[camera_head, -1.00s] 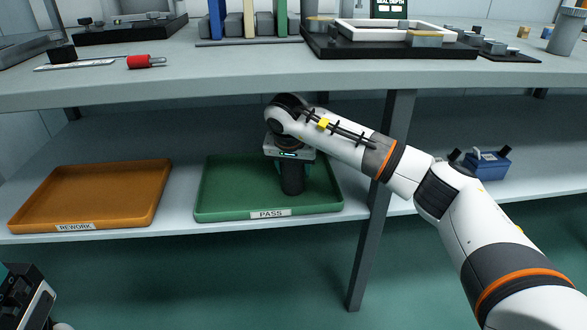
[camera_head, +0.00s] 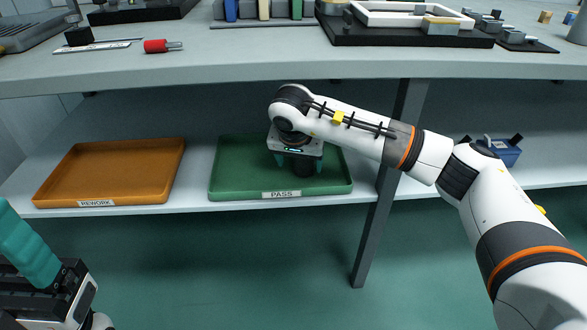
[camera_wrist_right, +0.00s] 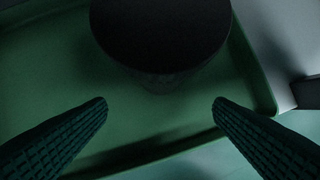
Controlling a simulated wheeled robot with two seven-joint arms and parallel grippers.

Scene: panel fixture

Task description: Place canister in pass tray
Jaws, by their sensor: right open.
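The dark, round canister (camera_head: 304,171) stands upright in the green pass tray (camera_head: 235,192), toward its right half. The canister's dark top also shows in the right wrist view (camera_wrist_right: 160,35). My right gripper (camera_head: 299,163) is open just above and beside the canister and hides its upper part in the head view. In the wrist view its two ribbed fingers (camera_wrist_right: 160,103) are spread wide, with nothing between the tips and a gap to the canister. My left gripper (camera_head: 28,245) shows only in part at the lower left, with a teal finger; its opening cannot be judged.
The orange rework tray (camera_head: 110,172) lies left on the same lower shelf. A grey post (camera_head: 385,190) stands right of the pass tray. A blue box (camera_head: 503,151) sits farther right.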

